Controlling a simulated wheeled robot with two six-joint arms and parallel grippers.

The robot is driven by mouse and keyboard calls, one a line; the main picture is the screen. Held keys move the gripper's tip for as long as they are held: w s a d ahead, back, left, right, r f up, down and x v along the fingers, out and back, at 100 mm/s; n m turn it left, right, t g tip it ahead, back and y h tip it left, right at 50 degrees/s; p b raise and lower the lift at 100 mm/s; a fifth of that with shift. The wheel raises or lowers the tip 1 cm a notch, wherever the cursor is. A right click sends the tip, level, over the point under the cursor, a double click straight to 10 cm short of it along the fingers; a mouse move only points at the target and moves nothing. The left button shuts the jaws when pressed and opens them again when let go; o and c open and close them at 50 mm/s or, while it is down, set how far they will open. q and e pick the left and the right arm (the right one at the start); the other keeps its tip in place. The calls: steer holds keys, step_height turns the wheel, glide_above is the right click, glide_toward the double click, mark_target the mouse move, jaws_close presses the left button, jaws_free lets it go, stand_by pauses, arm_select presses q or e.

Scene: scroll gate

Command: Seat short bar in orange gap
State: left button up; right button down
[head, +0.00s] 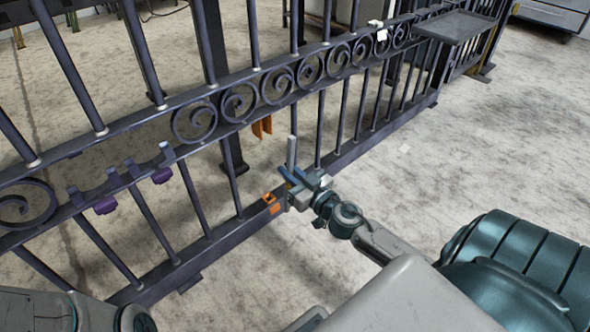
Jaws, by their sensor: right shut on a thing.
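The short bar (291,152) is a thin grey rod, roughly upright, with its top end free. My right gripper (294,178) is shut on it close to the gate's bottom rail. The gripper hides the bar's lower end, so I cannot tell whether it touches the rail. An orange-marked socket (268,198) sits on the bottom rail just left of the gripper. An orange bracket (262,127) hangs below the scroll band, up and left of the bar's top and apart from it in the picture. My left arm shows only at the bottom left; its gripper is out of view.
The dark iron gate (222,92) with scrolls and upright bars crosses the view. A hooked holder with purple parts (105,205) sits on the left of the gate. A dark tray (458,26) is at the upper right. The concrete floor on the right is clear.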

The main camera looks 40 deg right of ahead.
steer(key=w+p, duration=0.3)
steer(key=w, duration=0.6)
steer(key=shift+a+f, duration=0.2)
steer(key=shift+a, duration=0.2)
stand_by(0.7)
steer(key=shift+s+f+b, duration=0.1)
steer(key=shift+f+b, duration=0.85)
steer(key=shift+f, duration=0.1)
stand_by(0.7)
steer(key=shift+w+g+p, duration=0.4)
steer(key=shift+w+p, duration=0.55)
steer(key=shift+p, duration=1.85)
stand_by(0.7)
steer(key=c, duration=1.4)
jaws_free()
steer(key=shift+f, duration=0.1)
steer(key=shift+o, duration=0.2)
